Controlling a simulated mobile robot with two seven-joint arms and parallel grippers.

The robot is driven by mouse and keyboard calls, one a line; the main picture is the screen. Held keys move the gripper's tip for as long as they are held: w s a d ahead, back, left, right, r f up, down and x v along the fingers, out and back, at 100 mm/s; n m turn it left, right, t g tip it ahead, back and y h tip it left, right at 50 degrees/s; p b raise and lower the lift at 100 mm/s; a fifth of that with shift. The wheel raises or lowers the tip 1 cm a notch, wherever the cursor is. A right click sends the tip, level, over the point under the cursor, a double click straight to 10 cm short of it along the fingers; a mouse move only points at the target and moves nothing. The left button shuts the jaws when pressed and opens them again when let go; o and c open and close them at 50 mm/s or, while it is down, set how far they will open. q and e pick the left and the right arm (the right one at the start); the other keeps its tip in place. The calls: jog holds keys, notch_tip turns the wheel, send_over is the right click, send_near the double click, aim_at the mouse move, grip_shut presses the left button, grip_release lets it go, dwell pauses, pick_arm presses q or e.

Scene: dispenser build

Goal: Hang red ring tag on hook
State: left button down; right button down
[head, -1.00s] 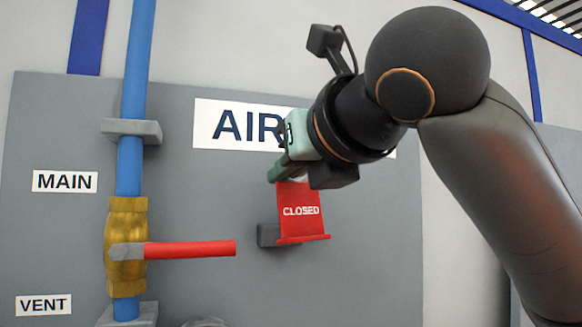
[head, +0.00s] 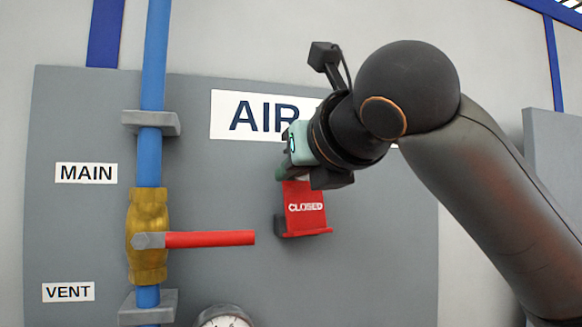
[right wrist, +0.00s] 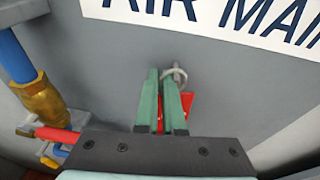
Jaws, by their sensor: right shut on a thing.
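The red tag (head: 305,207) with white "CLOSED" lettering hangs below my right gripper (head: 285,172) in front of the grey panel. My right gripper is shut on the tag at its top end. In the right wrist view, the green fingers (right wrist: 164,102) point at the panel, and part of the red tag (right wrist: 188,101) shows beside and between them. A pale ring (right wrist: 175,77) and a small metal hook (right wrist: 179,67) show at the fingertips. They overlap there; I cannot tell whether the ring is around the hook. My left gripper is out of view.
A brass valve (head: 147,232) on a blue pipe (head: 153,70) has a red handle (head: 210,239) reaching right, close to the tag. A gauge (head: 222,320) shows at the bottom edge. The "AIR" sign (head: 222,115) is above.

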jog(key=shift+w+d+f, duration=0.2)
